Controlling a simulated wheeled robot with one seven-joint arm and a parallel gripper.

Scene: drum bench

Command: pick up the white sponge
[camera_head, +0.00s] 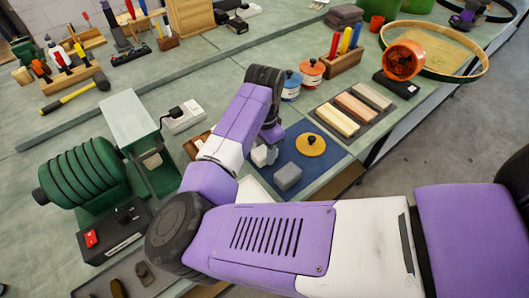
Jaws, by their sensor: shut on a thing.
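My gripper (266,144) points down over the blue mat (328,171), near its left edge. It is shut on a small white block, the white sponge (261,157), only part of which shows below the dark wrist. I cannot tell whether the sponge touches the mat or hangs just above it. My purple and white arm crosses the lower middle of the view and hides part of the bench.
A grey block (288,176) and a yellow disc with a dark knob (311,145) lie on the mat, close to the gripper. Lidded jars (311,74) stand behind. Abrasive-looking bars (352,108) lie to the right. A green ribbed drum (84,174) stands left.

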